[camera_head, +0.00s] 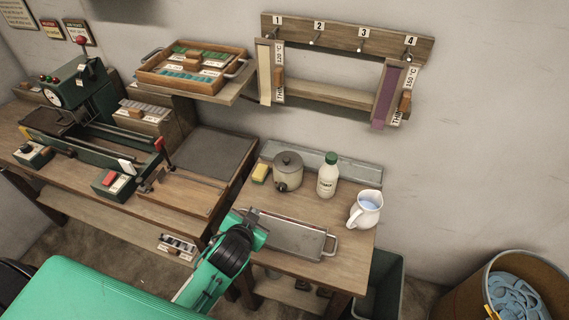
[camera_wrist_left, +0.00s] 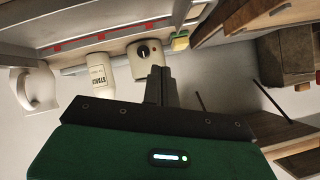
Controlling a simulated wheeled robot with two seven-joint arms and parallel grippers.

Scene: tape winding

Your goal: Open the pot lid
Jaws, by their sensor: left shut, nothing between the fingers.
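The pot (camera_head: 288,178) is a small cream and grey vessel at the back of the low wooden table. Its lid (camera_head: 287,159), with a dark knob, sits on top of it. In the left wrist view the pot (camera_wrist_left: 142,67) appears upside down, with a black dial on its front. My left gripper (camera_head: 254,220) is in front of the pot and apart from it, near the left end of a metal tray. Its dark fingers (camera_wrist_left: 160,84) are shut and empty in the left wrist view, where they overlap part of the pot. My right gripper is not in view.
A yellow sponge (camera_head: 259,173) lies left of the pot; a white bottle (camera_head: 327,180) with a green cap stands right of it. A white pitcher (camera_head: 364,212) is at the table's right edge. The metal tray (camera_head: 290,236) fills the front. A wooden rack (camera_head: 345,49) hangs above.

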